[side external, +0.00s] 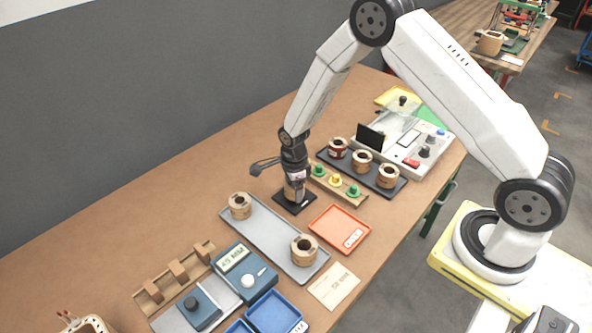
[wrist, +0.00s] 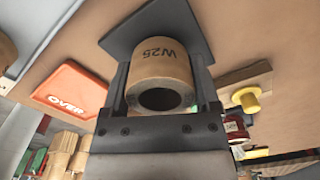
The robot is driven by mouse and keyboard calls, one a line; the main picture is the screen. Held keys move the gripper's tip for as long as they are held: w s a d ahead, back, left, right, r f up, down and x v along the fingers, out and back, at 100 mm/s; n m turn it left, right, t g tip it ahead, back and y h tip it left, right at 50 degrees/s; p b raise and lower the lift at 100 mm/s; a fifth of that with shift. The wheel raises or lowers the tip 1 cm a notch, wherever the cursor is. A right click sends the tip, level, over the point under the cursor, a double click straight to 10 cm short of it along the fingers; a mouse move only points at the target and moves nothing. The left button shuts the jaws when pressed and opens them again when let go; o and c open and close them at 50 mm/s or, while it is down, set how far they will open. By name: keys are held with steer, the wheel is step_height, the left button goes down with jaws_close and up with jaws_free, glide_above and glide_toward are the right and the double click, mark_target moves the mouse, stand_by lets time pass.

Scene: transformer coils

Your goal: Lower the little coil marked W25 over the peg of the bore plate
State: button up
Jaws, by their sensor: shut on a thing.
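The little coil marked W25 (wrist: 160,62) is a tan ring with a dark bore, and its marking shows upside down in the wrist view. My gripper (wrist: 162,88) is shut on it, one black finger on each side. The bore plate (wrist: 124,38) is a flat black square behind the coil in the wrist view. In the side view my gripper (side external: 295,188) points down at the bore plate (side external: 281,201), with the coil low between the fingers. The peg is hidden in both views. I cannot tell whether the coil is around the peg or touches the plate.
An orange tray (side external: 340,229), marked OVER in the wrist view, lies near the plate. A grey tray (side external: 268,236) with two coils lies left of it. A wooden rack with coloured pegs (side external: 336,181) and a dark tray with three coils (side external: 338,162) stand close on the right.

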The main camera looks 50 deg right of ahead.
steer(key=shift+f, duration=0.3)
steer(key=o, duration=1.2)
steer(key=shift+c, duration=0.2)
steer(key=shift+r, duration=4.35)
